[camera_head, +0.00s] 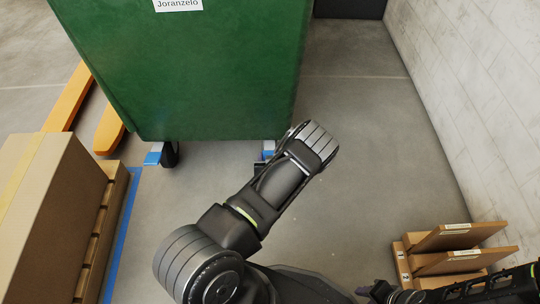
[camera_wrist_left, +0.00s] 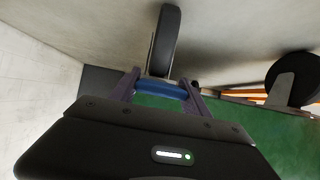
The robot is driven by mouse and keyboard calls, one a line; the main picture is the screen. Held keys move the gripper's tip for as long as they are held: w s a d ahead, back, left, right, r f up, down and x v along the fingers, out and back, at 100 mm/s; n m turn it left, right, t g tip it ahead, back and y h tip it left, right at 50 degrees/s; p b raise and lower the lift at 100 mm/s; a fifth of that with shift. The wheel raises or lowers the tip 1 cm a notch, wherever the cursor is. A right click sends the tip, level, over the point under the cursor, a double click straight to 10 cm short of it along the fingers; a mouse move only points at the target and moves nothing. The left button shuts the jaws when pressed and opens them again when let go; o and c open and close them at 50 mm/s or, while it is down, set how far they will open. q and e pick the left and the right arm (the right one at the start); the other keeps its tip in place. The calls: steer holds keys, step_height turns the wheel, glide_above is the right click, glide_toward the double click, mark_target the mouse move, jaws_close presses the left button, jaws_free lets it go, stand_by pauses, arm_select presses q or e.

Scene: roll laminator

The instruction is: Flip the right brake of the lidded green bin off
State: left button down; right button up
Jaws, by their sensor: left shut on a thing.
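The green bin (camera_head: 205,75) with a "Joranzelo" label stands at the top of the head view; its lid is out of the picture. The blue right brake pedal (camera_head: 268,154) shows at its lower right corner, partly behind my left arm. In the left wrist view, my left gripper (camera_wrist_left: 162,84) has its two fingers on either side of this blue pedal (camera_wrist_left: 160,91), shut on it. The dark right caster wheel (camera_wrist_left: 167,40) is beside it. The blue left brake pedal (camera_head: 153,157) is at the other corner. My right gripper (camera_head: 374,292) is low at the right edge, its jaws unclear.
A pallet with a large carton (camera_head: 50,215) stands at the left by a blue floor line (camera_head: 122,240). Orange forks (camera_head: 110,130) lie left of the bin. Brown boards or boxes (camera_head: 455,240) stand at lower right near the white wall (camera_head: 480,100). Floor right of the bin is clear.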

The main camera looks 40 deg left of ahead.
arm_select(q)
steer(key=shift+r, duration=0.1)
stand_by(0.3)
steer(key=c, duration=0.5)
jaws_free()
steer(key=p+v, duration=0.3)
steer(key=v, duration=0.4)
steer(key=shift+s+d+r, duration=0.15)
steer(key=shift+s+r, duration=0.05)
steer(key=shift+r, duration=0.15)
